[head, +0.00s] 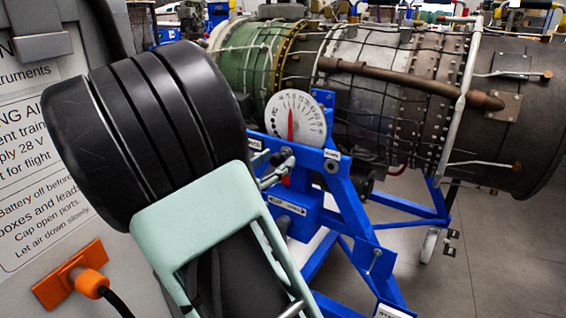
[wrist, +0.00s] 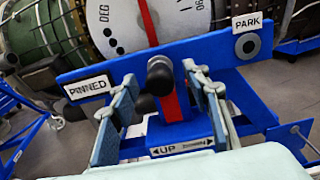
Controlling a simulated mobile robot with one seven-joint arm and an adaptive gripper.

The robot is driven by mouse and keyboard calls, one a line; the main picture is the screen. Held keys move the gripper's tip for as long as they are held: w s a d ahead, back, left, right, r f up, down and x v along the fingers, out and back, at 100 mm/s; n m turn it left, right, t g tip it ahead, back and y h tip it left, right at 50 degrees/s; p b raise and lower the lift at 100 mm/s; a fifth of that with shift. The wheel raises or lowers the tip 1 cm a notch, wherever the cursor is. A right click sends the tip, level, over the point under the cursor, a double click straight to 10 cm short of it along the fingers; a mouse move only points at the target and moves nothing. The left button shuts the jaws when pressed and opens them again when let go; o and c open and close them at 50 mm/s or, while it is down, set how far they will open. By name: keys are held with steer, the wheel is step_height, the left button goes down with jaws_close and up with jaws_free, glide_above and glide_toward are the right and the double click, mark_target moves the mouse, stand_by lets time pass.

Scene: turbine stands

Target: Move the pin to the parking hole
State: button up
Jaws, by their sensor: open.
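The pin shows as a black rounded knob (wrist: 160,77) on the blue crossbar (wrist: 215,57), in front of a red pointer arm. My gripper (wrist: 160,84) is open, with one finger on either side of the knob; I cannot tell whether either touches it. The parking hole (wrist: 248,45) is a dark hole in a grey ring under the PARK label (wrist: 247,22), right of the knob. In the head view, my gripper (head: 274,172) is at the crossbar, and the parking hole (head: 331,166) is to its right. The pin's shaft is hidden.
A PINNED label (wrist: 88,87) sits left of the knob. Below is an UP arrow label (wrist: 182,148). A white dial (head: 303,118) with a red pointer stands behind the bar. The blue stand (head: 355,195) and large turbine (head: 390,90) fill the space beyond.

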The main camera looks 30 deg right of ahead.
steer(key=shift+p, duration=0.55)
steer(key=shift+c, duration=0.4)
jaws_close()
